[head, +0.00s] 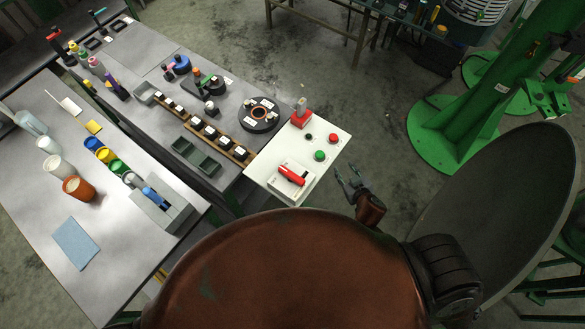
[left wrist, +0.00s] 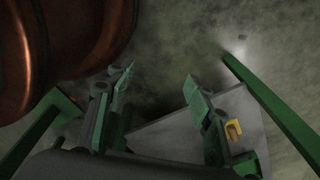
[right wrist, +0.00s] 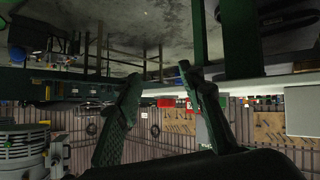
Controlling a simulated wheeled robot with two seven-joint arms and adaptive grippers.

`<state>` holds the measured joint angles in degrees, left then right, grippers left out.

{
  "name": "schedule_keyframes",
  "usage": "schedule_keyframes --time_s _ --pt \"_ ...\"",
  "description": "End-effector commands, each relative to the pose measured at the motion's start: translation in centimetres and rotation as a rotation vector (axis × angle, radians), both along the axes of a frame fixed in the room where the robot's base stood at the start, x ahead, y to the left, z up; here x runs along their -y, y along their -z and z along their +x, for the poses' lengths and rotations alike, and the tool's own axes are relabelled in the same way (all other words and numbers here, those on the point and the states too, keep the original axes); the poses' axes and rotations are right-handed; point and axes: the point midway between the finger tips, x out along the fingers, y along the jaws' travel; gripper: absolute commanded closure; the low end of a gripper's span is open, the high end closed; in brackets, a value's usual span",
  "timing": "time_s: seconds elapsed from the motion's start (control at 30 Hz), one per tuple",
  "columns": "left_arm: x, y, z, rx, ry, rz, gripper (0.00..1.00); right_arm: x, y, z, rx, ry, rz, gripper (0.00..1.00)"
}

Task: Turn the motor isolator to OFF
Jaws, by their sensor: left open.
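The motor isolator (head: 291,175) is a red handle on a raised pale box, on a white panel (head: 267,166) at the right end of the workbench. Its handle lies slanted, its right end lower in the head view; I cannot read any marks around it. My right gripper (head: 347,177) is open and empty, to the right of the panel and apart from it. Its spread fingers also show in the right wrist view (right wrist: 158,84). My left gripper (left wrist: 158,84) is open and empty over the floor in the left wrist view; it is hidden in the head view.
The panel also carries a green button (head: 320,156), a red button (head: 333,138) and a red device (head: 301,114) at its far corner. A round black fixture (head: 259,114) and a wooden rack (head: 217,138) stand left of it. Floor is free right of the panel.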

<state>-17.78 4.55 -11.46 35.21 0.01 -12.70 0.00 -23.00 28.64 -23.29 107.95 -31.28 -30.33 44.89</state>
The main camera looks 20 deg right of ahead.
Motion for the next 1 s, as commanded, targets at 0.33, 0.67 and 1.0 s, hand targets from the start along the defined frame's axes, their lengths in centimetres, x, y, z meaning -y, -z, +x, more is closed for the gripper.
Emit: schedule_keyframes --time_s 0.33,0.67,1.0 --pt "0.0 -3.5 1.5 0.018 0.003 0.0 0.52 -7.1 -16.7 0.8 0.233 -0.14 0.108 0.64" --pt "0.1 -3.4 2.2 0.028 0.005 -0.001 0.52 -15.5 -13.9 -3.2 0.187 -0.502 0.23 0.64" --pt "0.0 -3.9 1.3 0.016 0.003 -0.001 0.52 -18.3 -11.3 -4.6 0.116 -0.614 0.269 0.64"
